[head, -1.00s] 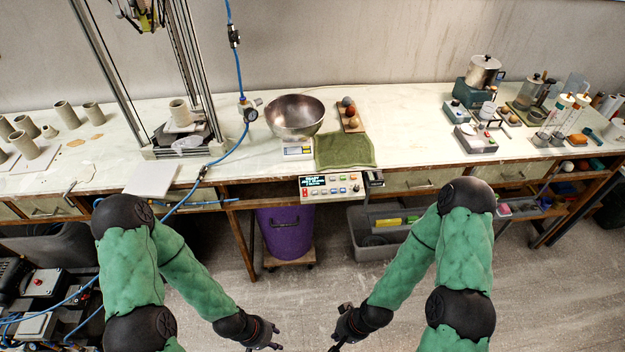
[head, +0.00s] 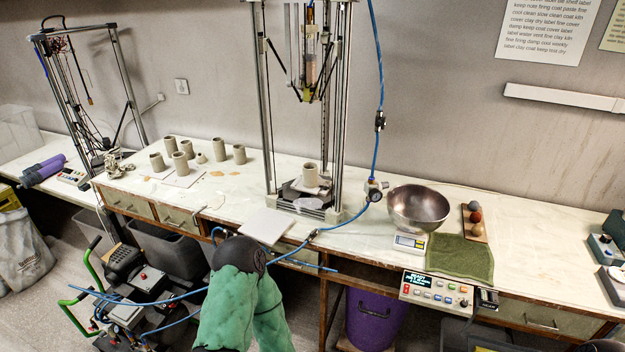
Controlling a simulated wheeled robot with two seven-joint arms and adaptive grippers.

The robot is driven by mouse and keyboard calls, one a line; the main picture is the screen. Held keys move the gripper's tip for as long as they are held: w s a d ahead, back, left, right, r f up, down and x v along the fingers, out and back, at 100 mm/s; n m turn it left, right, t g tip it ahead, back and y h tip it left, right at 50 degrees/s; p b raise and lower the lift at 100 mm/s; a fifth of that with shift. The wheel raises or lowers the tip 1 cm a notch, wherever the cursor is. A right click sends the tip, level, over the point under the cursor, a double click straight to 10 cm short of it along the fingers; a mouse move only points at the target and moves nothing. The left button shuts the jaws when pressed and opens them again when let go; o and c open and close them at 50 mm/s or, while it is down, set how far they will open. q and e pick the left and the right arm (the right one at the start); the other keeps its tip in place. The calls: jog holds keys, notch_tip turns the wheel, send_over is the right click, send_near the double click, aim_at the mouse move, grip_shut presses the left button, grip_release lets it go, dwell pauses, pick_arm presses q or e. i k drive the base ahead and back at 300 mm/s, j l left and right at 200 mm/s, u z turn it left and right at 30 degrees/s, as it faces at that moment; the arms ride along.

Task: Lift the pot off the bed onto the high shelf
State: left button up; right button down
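The pot (head: 311,175) is a small pale-grey clay cylinder with an open top. It stands upright on the low bed (head: 304,201) of the tall metal-framed clay printer (head: 269,110), with the print head (head: 311,65) hanging well above it. No high shelf can be made out in this view. My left arm rises at the bottom, left of centre, below the table edge; its gripper is out of the picture. My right gripper is also out of the picture.
Several clay cylinders (head: 187,148) stand on the table left of the printer. A white board (head: 266,226) lies at the front edge. A blue hose (head: 378,90) hangs right of the frame. A metal bowl (head: 418,208), green cloth (head: 460,258) and control panel (head: 436,292) are further right.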

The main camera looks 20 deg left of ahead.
aim_at(310, 175)
jog(key=i+j, duration=0.1)
jog(key=j, duration=0.25)
jog(key=i+j+u, duration=0.15)
jog(key=j, duration=0.2)
jog(key=i+j, duration=0.1)
jog(key=j, duration=0.2)
jog(key=i+j+u, duration=0.1)
jog(key=j, duration=0.25)
